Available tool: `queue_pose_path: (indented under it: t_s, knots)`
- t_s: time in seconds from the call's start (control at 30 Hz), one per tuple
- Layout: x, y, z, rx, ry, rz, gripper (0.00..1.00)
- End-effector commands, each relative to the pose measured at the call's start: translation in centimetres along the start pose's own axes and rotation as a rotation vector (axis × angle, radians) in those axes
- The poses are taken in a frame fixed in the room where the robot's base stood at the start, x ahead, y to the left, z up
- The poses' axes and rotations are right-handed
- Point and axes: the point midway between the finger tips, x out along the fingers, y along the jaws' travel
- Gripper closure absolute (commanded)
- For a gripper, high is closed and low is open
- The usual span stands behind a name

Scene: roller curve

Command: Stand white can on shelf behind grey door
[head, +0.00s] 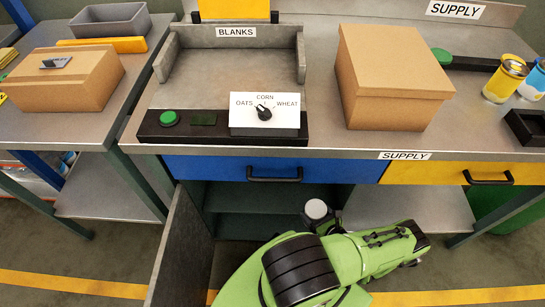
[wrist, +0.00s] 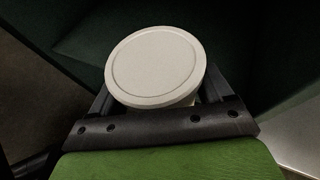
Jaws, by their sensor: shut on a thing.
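The white can (head: 317,210) shows its round pale lid at the end of my green arm, below the blue drawer. My gripper (head: 322,220) is shut on it. In the wrist view the can (wrist: 155,65) sits tilted in the picture between the two dark fingers of my gripper (wrist: 155,100), and most of its side is hidden. The grey door (head: 180,245) stands open at the left of the cabinet. Behind the opening a dark green shelf (head: 250,197) shows. I cannot tell whether the can touches the shelf.
Above the opening are a blue drawer (head: 232,169) and a yellow drawer (head: 455,174) with black handles. The bench top (head: 330,145) holds a cardboard box (head: 390,80) and a selector panel (head: 264,115). An open metal shelf (head: 410,210) lies to the right of the cabinet.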

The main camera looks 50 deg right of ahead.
Motion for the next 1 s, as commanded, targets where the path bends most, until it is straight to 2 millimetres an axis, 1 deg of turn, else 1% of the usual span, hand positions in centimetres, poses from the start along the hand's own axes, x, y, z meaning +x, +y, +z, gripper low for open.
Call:
queue_pose_path:
  t_s: [0.1,0.4,0.5,0.67,0.73,0.8,0.87,1.0]
  knots:
    - [3.2,0.1,1.3,-0.004,-0.006,0.005,0.56]
    - [11.9,0.1,4.6,-0.005,-0.004,0.004,0.56]
    - [13.9,0.1,5.5,-0.004,-0.004,0.002,0.56]
    - [16.1,0.1,6.4,-0.004,-0.005,0.001,0.56]
    - [16.8,0.1,4.7,0.000,-0.001,0.000,0.56]
    - [17.3,0.0,3.5,0.000,-0.002,-0.001,0.56]
    - [17.4,0.0,3.1,0.000,-0.003,-0.001,0.56]
    - [17.4,0.0,3.2,0.001,-0.003,-0.001,0.56]
